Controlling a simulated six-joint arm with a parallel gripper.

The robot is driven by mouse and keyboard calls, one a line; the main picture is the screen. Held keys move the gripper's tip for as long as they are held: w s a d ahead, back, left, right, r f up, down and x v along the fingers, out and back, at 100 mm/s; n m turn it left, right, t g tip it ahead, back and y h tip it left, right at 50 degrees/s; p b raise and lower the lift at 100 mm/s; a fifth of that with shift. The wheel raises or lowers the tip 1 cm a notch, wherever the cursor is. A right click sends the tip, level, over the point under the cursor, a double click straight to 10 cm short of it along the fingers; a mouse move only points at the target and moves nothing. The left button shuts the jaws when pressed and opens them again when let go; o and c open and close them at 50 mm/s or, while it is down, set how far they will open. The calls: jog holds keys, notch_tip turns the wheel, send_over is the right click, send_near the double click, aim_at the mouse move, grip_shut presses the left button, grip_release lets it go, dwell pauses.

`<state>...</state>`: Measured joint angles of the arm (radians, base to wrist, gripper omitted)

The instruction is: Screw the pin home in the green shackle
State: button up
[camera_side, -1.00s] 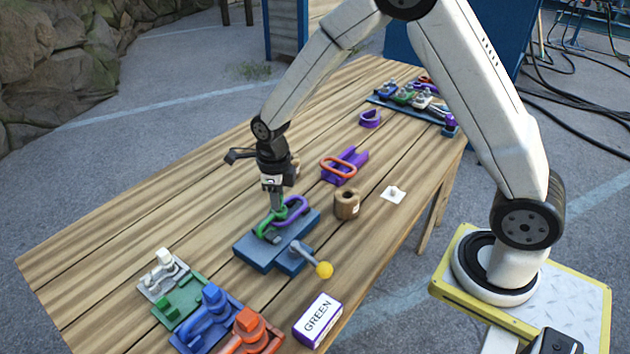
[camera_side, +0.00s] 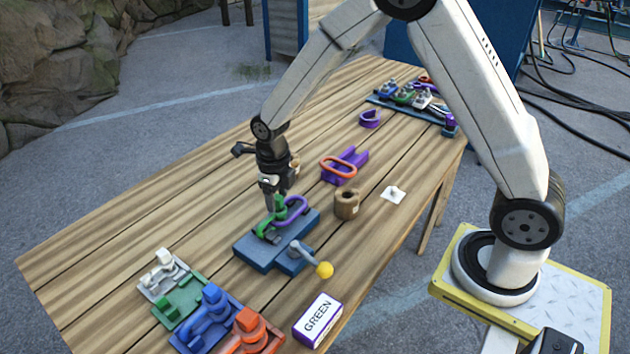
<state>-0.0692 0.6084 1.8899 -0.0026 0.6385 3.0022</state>
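The green shackle (camera_side: 264,231) lies in the blue fixture (camera_side: 254,252) on the table. A purple ring (camera_side: 295,208) passes beside or through the shackle at its right; I cannot tell which. My gripper (camera_side: 273,206) points down at the upper end of the green shackle. Its fingers are small and partly merged with the green parts, so I cannot tell whether they are shut on the pin. The pin itself is not clearly visible. A lever with a yellow knob (camera_side: 324,270) sticks out from the front right of the fixture.
A white box marked GREEN (camera_side: 318,320) stands at the near edge. White, green, blue and orange holders (camera_side: 206,318) sit at the near left. A brown cylinder (camera_side: 346,204), a purple cradle with an orange ring (camera_side: 339,168) and a white card (camera_side: 393,195) lie to the right.

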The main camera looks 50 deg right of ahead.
jog(key=shift+r, duration=0.15)
dwell(0.4)
jog(key=shift+r, duration=2.1)
jog(key=shift+n, duration=0.3)
